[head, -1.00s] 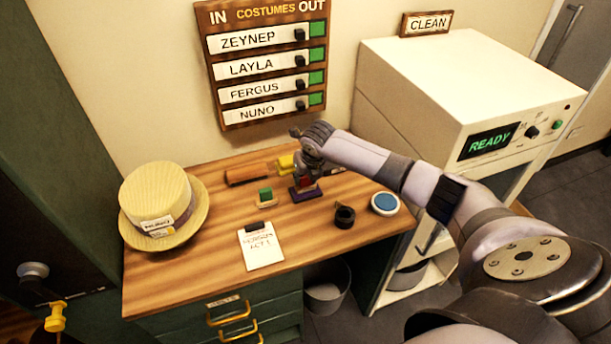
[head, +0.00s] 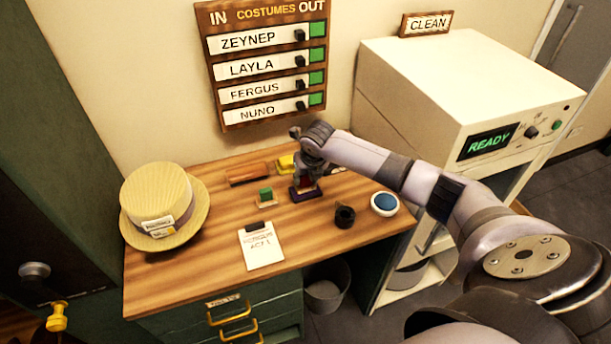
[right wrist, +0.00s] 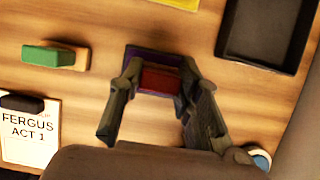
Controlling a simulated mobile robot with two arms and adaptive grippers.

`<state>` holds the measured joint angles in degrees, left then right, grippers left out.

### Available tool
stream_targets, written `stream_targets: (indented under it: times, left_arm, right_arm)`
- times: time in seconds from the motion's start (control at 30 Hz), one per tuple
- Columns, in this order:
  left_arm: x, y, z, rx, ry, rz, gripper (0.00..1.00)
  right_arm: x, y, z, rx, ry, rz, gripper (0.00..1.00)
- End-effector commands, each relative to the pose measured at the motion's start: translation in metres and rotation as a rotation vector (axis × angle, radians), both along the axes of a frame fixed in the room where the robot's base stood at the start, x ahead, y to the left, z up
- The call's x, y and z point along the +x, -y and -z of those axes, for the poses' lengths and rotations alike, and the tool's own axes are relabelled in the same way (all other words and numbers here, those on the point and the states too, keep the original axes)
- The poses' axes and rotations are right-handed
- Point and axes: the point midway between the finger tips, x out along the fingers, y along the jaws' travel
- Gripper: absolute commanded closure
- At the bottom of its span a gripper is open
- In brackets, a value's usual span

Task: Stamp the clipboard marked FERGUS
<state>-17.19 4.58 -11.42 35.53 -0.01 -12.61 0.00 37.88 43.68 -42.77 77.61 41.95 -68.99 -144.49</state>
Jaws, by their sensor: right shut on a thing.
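The clipboard (head: 262,250) lies flat at the front of the desk. Its paper reads FERGUS ACT 1 in the right wrist view (right wrist: 30,142). My right gripper (head: 307,184) is at the back middle of the desk, pointing down. In the right wrist view its fingers (right wrist: 160,72) are shut on a red block (right wrist: 161,80), which sits over a purple base (right wrist: 152,56). A green block (head: 265,193) on a pale base stands left of it, between gripper and clipboard. My left gripper is not in view.
A straw hat (head: 160,205) sits at the left. A black roll (head: 344,216) and a round blue-topped dish (head: 384,203) are at the right. A yellow item (head: 286,162) and a dark tray (right wrist: 270,32) lie behind. The wood around the clipboard is mostly clear.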

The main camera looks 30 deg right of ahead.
Motion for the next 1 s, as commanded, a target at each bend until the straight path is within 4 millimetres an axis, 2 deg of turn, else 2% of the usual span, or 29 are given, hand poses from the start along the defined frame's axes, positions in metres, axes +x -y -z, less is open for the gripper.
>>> stream_targets:
  times: [0.8,1.0]
  left_arm:
    - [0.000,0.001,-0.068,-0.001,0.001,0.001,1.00]
    - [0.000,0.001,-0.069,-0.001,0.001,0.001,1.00]
  right_arm:
    - [0.001,0.000,-0.068,0.000,0.002,0.001,0.87]
    - [0.001,0.000,-0.069,0.000,0.002,0.000,0.87]
